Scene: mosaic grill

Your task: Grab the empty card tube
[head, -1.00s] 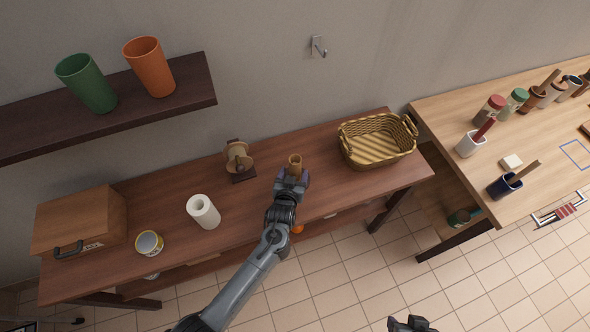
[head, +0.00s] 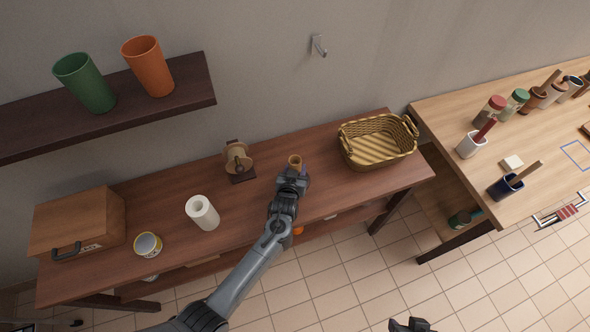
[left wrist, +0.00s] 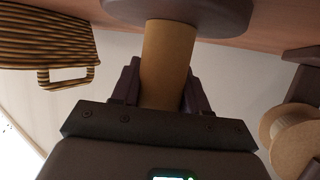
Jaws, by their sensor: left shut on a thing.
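The card tube (head: 295,161) is a small tan cylinder at the middle of the dark wooden bench, its open top showing above my left gripper (head: 290,178). In the left wrist view the tube (left wrist: 167,65) is between the two dark fingers of my left gripper (left wrist: 160,88), which is shut on it. The tube's other end meets a dark round base (left wrist: 195,10) in that view; I cannot tell whether it rests on it. My right gripper (head: 411,325) is partly in view at the bottom edge, away from the bench, its fingers unclear.
A wicker basket (head: 376,158) stands right of the tube. A wooden stand with a spool (head: 238,158) is to its left. A white roll (head: 203,213), a tin (head: 148,245) and a wooden box (head: 80,222) are farther left. The bench front (head: 250,215) has clear room.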

